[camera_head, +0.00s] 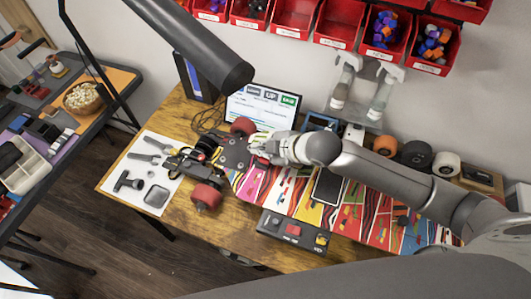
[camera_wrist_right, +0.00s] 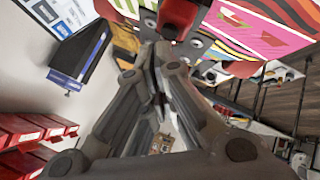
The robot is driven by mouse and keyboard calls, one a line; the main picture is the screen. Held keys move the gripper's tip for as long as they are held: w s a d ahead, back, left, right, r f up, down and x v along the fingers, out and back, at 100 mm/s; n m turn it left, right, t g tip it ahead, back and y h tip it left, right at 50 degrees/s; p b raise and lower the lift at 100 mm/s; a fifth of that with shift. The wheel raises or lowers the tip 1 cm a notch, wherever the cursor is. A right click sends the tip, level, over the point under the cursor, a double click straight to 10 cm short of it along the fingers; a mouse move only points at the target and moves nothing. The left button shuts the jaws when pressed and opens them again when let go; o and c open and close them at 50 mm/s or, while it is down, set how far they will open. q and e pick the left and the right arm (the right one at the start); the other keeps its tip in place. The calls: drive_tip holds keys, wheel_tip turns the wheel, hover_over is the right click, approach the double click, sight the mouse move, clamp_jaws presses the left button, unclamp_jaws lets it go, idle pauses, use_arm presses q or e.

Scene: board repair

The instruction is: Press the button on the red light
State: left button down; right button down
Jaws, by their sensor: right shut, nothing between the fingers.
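The skateboard (camera_head: 232,153) with red wheels lies on the wooden table, on a colourful graphic deck or mat. My left gripper is not in view.
A white sheet with tools (camera_head: 150,172) lies at the left of the table. A monitor (camera_head: 262,107) and spray bottles (camera_head: 380,95) stand at the back. Red bins (camera_head: 338,22) hang on the wall. Wheels (camera_head: 416,153) line the right back. Bare wood (camera_head: 232,228) shows at the front.

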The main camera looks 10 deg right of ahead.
drive_tip(key=shift+f, duration=0.45)
idle(0.3)
drive_tip(key=shift+r+p, duration=0.95)
drive_tip(key=shift+p, duration=0.1)
wheel_tip(320, 180, up, 6)
drive_tip(key=p, duration=0.6)
drive_tip(key=shift+f, duration=0.1)
